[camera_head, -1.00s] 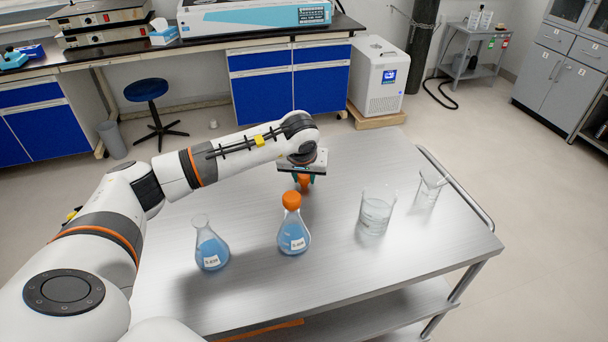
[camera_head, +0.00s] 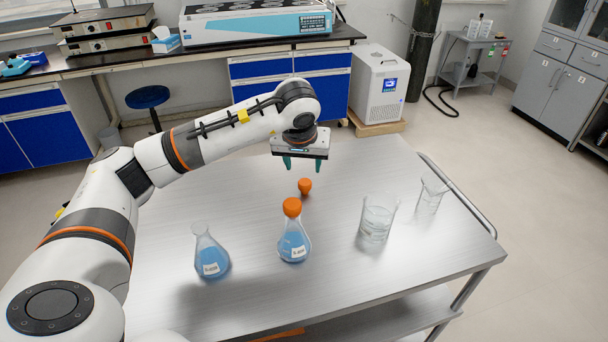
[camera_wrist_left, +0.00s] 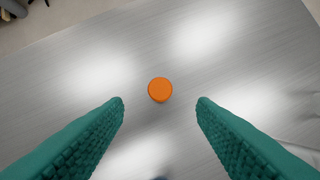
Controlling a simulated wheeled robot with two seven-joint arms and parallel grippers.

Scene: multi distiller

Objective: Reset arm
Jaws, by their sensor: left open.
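My left gripper (camera_head: 302,165) is open and empty above the table in the head view. Its two teal fingers also show spread apart in the left wrist view (camera_wrist_left: 160,102). An orange stopper (camera_head: 305,186) stands on the table below the gripper, apart from it. In the left wrist view the stopper (camera_wrist_left: 160,90) lies between and beyond the fingertips. My right gripper is not in view.
The table's right front is clear.

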